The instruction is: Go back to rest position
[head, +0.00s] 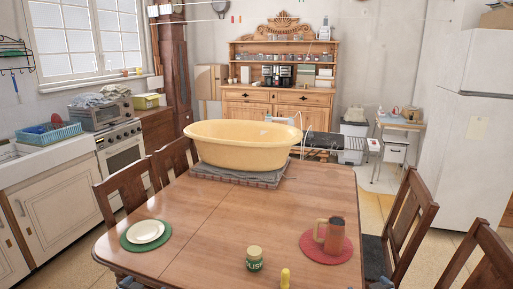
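Small grey-blue parts at the bottom edge look like my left gripper (128,282) and my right gripper (382,283). Both are almost cut off by the picture edge, and their fingers cannot be made out. They sit low at the near side of the wooden table (200,215), apart from the things on it. A small jar (254,259) with a green label and a pale lid stands upright near the table's front edge. A yellow bottle or shaker (285,278) beside it is partly cut off.
A large yellow tub (243,148) stands on a grey cloth-topped crate (240,177). A plate (146,231) lies on a green mat; a brown mug (334,236) stands on a red mat (309,250). Chairs (407,215) flank the table. A dresser (281,96) stands behind.

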